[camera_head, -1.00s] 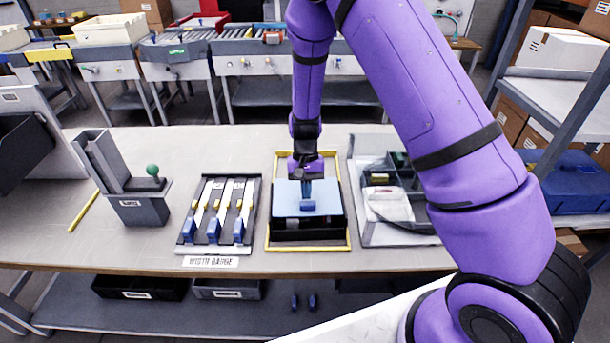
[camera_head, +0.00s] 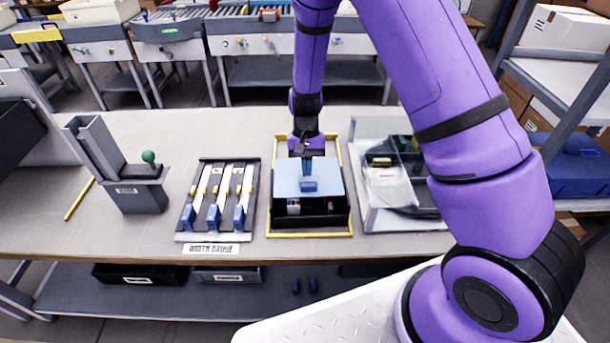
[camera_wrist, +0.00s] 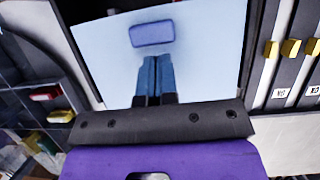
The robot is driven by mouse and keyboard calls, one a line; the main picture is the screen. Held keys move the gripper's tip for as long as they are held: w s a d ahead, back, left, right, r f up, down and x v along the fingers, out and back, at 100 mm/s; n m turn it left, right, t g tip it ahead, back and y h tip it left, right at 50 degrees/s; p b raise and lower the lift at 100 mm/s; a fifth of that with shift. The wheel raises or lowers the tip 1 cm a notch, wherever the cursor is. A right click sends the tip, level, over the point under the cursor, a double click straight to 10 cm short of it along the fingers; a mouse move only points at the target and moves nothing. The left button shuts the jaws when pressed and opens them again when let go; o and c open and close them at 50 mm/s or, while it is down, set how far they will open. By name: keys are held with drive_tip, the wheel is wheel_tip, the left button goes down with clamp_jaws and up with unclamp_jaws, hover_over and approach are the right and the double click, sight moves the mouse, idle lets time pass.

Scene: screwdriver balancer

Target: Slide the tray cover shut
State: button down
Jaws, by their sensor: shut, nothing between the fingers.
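The black tray (camera_head: 340,217) sits inside a yellow frame (camera_head: 350,190) on the workbench. A light blue cover (camera_head: 326,171) lies over its far part. The near part is uncovered and shows dark space with small reddish and white items. A blue handle (camera_head: 309,186) stands on the cover; it also shows in the wrist view (camera_wrist: 152,33). My gripper (camera_head: 307,171) is shut and empty, pointing down over the cover on the far side of the handle. In the wrist view its blue fingertips (camera_wrist: 157,60) lie close to the handle. I cannot tell if they touch it.
A rack with several blue-handled tools (camera_head: 215,213) stands left of the tray. A grey compartment bin (camera_head: 372,212) is close on the right. A grey fixture with a green knob (camera_head: 148,157) stands farther left. The bench in front of the tray is a narrow strip.

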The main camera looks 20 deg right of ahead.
sight(311, 195)
drive_tip(key=shift+w+d+r, duration=1.35)
drive_tip(key=shift+w+r, duration=2)
drive_tip(key=shift+r, duration=0.85)
drive_tip(key=x, duration=0.9)
drive_tip(key=shift+s, duration=0.1)
drive_tip(key=s, duration=0.2)
drive_tip(key=s+a, duration=0.1)
drive_tip(key=shift+f, duration=0.3)
drive_tip(key=shift+s+a, duration=0.1)
drive_tip(key=shift+s, duration=0.4)
drive_tip(key=shift+s+a, duration=0.25)
drive_tip(key=shift+s, duration=0.55)
drive_tip(key=shift+s+a, duration=0.2)
drive_tip(key=shift+s, duration=0.6)
drive_tip(key=shift+s+a, duration=0.25)
drive_tip(key=shift+s, duration=0.55)
